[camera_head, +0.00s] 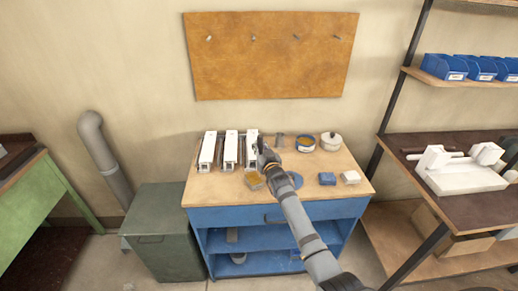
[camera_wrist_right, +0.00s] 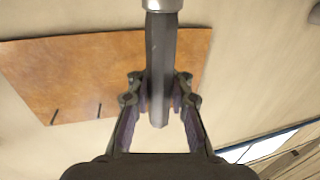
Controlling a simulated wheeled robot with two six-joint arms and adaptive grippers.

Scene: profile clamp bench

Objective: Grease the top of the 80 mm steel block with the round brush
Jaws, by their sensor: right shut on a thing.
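My right gripper (camera_wrist_right: 160,100) is shut on a dark, faceted handle (camera_wrist_right: 161,60) with a bright metal collar at the top edge of the wrist view. It looks like the brush; its bristles are out of that frame. In the head view my right gripper (camera_head: 262,152) is over the bench, at the right side of the rightmost of three long white-topped pieces (camera_head: 207,152). I cannot tell which of these, if any, is the 80 mm steel block. A round blue-rimmed tin (camera_head: 305,143) with brownish contents stands at the back right. My left gripper is not in view.
A lidded pale pot (camera_head: 331,142) and a grey cylinder (camera_head: 279,141) stand along the back. A pegboard (camera_head: 270,60) hangs behind; shelving is at right.

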